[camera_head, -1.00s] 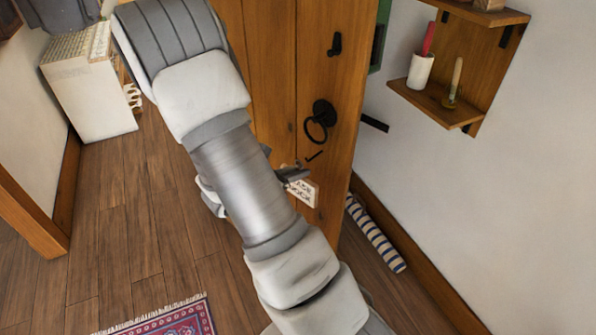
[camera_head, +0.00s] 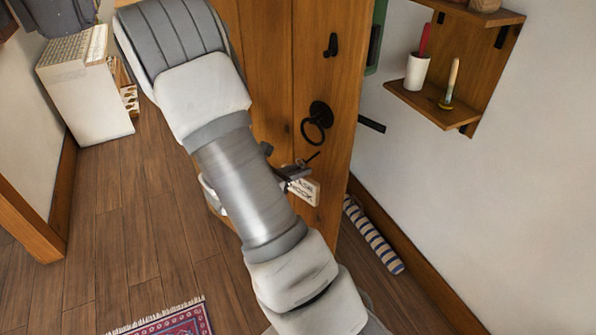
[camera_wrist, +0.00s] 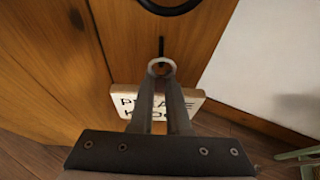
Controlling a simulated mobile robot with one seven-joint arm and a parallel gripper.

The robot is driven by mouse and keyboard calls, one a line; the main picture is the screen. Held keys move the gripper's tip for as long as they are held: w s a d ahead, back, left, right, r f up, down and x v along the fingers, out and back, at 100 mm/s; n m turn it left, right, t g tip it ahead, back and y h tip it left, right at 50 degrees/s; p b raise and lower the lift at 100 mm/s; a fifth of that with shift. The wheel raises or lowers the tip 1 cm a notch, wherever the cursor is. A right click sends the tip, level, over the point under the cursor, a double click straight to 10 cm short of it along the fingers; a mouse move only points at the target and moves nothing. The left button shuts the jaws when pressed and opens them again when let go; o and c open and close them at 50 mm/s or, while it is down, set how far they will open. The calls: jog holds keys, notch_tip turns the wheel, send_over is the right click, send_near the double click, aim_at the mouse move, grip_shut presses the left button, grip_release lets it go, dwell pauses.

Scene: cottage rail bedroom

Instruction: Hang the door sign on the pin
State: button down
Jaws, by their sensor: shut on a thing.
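The door sign (camera_head: 306,191) is a small pale plate with dark lettering, seen in front of the wooden door. It also shows in the wrist view (camera_wrist: 125,103), hanging below and behind the fingers, which partly cover it. My gripper (camera_head: 299,170) is shut on the ring (camera_wrist: 161,67) at the sign's top. The pin (camera_head: 313,156) is a thin dark peg on the door, below the black ring handle. In the wrist view the pin (camera_wrist: 161,46) lines up just above the ring. I cannot tell whether its tip is inside the ring.
The black ring handle (camera_head: 317,122) and a black hook (camera_head: 331,46) are above the pin on the door (camera_head: 272,75). A wall shelf (camera_head: 433,106) with candles is at the right. A striped roll (camera_head: 374,238) lies on the floor beside the door.

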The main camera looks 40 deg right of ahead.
jog(key=shift+w+d, duration=0.1)
jog(key=shift+d, duration=0.4)
dwell(0.8)
jog(key=shift+d+f+b, duration=0.6)
jog(key=shift+d+b, duration=0.05)
jog(key=shift+b, duration=0.3)
dwell(0.8)
jog(key=shift+w+d+f+b, duration=0.15)
jog(key=shift+d+b, duration=0.15)
jog(key=shift+d, duration=0.15)
dwell(0.8)
jog(key=shift+f+b, duration=0.55)
jog(key=shift+f, duration=0.05)
jog(key=shift+a+f, duration=0.15)
jog(key=shift+f, duration=0.2)
jog(key=shift+s+f+b, duration=0.1)
jog(key=shift+s+b, duration=0.15)
jog(key=shift+b, duration=0.05)
dwell(0.4)
jog(key=shift+r+p, duration=0.3)
jog(key=shift+r, duration=0.1)
dwell(0.3)
jog(key=c, duration=0.8)
grip_release()
